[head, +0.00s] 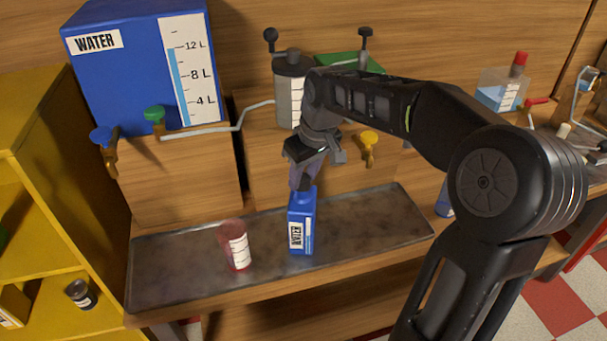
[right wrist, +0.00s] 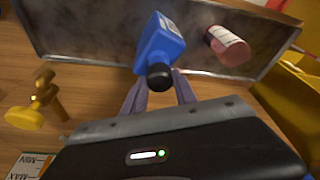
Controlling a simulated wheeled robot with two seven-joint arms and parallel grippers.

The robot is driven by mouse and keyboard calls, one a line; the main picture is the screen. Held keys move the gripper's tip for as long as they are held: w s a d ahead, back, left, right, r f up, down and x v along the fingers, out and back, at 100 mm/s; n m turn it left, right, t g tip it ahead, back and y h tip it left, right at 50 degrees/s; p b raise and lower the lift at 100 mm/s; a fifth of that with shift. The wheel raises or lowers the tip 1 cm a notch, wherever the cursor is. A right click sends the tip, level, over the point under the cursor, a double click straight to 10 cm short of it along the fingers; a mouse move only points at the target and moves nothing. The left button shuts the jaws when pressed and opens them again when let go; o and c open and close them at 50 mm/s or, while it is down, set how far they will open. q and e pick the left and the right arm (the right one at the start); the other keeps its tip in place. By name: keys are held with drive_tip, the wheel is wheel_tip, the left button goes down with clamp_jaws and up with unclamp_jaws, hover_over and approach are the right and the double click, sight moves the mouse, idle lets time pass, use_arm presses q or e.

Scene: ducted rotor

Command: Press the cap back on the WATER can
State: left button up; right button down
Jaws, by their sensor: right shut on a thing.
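The blue WATER can (head: 301,222) stands upright on the metal tray, its white label facing me. In the right wrist view the can (right wrist: 163,40) shows beyond the fingers. My right gripper (head: 303,182) points down directly over the can's top. In the wrist view its fingers lie either side of a black cap (right wrist: 160,77), and it is shut on that cap. The cap lines up with the can's top, touching it or very close; I cannot tell whether it is fully seated. In the head view the fingers hide the cap. My left gripper is not in view.
A reddish beaker (head: 235,246) stands on the tray (head: 375,222) left of the can. Behind are a large blue WATER tank (head: 120,75) with taps and a grey cylinder (head: 290,90). A yellow shelf (head: 40,150) stands at left. The tray's right part is clear.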

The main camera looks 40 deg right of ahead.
drive_tip(key=c, duration=0.9)
unclamp_jaws()
drive_tip(key=shift+o, duration=0.5)
drive_tip(key=o, duration=0.4)
drive_tip(key=shift+r+p, duration=2.55)
drive_tip(key=shift+r, duration=1)
drive_tip(key=shift+c, duration=0.4)
